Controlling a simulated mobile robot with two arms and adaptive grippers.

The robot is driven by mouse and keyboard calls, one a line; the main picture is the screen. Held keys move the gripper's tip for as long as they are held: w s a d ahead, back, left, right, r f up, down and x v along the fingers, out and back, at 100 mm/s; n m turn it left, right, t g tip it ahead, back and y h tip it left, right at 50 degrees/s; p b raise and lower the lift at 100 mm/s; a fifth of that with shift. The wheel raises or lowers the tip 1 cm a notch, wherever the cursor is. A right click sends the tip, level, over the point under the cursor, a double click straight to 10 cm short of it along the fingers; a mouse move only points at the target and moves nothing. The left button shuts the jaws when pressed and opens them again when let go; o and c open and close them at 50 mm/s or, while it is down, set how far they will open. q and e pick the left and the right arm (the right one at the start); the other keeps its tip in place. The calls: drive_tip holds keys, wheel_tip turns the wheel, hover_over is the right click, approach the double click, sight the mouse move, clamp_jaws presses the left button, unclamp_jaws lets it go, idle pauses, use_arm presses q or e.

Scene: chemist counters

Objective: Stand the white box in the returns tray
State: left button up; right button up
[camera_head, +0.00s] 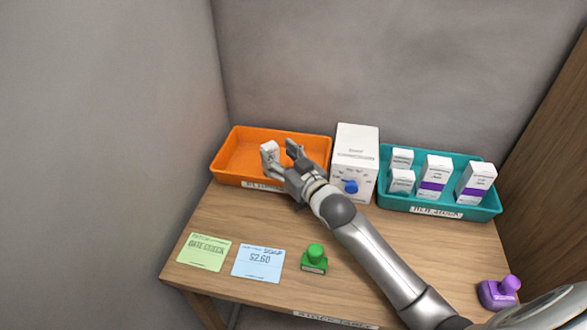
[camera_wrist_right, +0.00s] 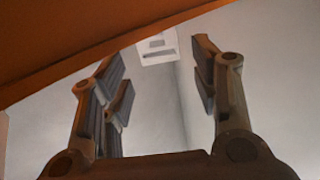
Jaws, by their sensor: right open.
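A small white box (camera_head: 270,147) shows at the orange tray (camera_head: 236,158), right at the fingertips of my right gripper (camera_head: 281,154). The fingers hide part of it, and I cannot tell whether it rests on the tray floor. In the right wrist view a white box face (camera_wrist_right: 157,48) with grey marks shows just beyond the parted fingers of the right gripper (camera_wrist_right: 161,78), with clear space between them. The right gripper is open over the tray. The tray's front label is partly hidden by the gripper. My left gripper is out of view.
A large white carton (camera_head: 354,145) with a blue knob stands right of the orange tray. A teal tray (camera_head: 430,207) holds several white boxes. A green stamp (camera_head: 314,258), green card (camera_head: 203,251), blue card (camera_head: 258,262) and purple stamp (camera_head: 499,292) lie in front.

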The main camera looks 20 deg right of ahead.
drive_tip(key=v, duration=0.7)
drive_tip(key=shift+r, duration=0.15)
